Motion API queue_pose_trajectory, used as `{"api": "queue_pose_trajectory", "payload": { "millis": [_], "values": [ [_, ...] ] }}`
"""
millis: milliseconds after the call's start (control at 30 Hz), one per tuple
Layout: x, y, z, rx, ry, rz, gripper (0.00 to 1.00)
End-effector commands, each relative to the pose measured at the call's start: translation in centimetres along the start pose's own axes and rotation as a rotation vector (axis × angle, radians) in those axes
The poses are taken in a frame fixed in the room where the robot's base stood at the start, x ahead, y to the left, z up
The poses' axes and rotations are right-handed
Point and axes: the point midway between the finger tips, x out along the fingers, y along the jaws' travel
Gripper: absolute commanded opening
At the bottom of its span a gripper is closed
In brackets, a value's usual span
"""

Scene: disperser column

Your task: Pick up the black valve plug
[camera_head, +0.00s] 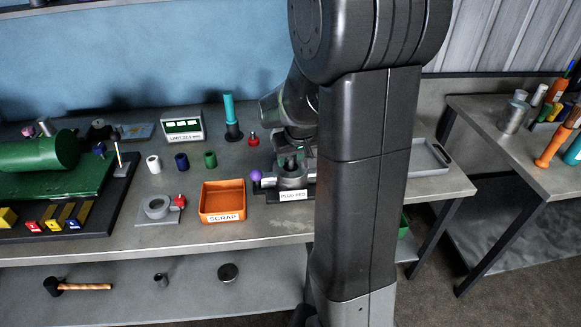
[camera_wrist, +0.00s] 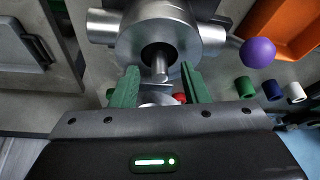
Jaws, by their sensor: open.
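A grey metal valve body (camera_wrist: 190,38) with a round dark bore fills the top middle of the wrist view. A pale metal stem (camera_wrist: 160,66) stands in the bore; I cannot tell whether it belongs to the black valve plug, and no black plug body shows clearly. My gripper (camera_wrist: 159,70) is open, its green fingers apart on either side of the stem and not visibly touching it. In the head view the valve body (camera_head: 291,182) sits behind a label reading PLUG BED, with my gripper (camera_head: 290,161) just above it, partly hidden by my arm.
A purple ball knob (camera_head: 256,175) sticks out left of the valve body. An orange SCRAP tray (camera_head: 222,201) stands further left. Small white, blue and green sleeves (camera_head: 210,159) stand behind it. A grey tray (camera_head: 430,157) lies to the right, partly behind my arm.

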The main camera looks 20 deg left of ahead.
Motion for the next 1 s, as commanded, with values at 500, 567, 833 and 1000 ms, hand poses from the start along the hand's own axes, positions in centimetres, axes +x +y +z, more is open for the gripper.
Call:
{"api": "queue_pose_trajectory", "payload": {
  "millis": [500,567,833,1000],
  "values": [
    [0.0,0.0,0.0,0.0,0.0,0.0,0.0],
    [0.0,0.0,0.0,0.0,0.0,0.0,0.0],
    [-1.8,0.0,-0.8,0.0,0.004,0.0,0.0],
    [-5.1,0.0,-2.2,0.0,0.007,0.001,0.0]
  ]
}}
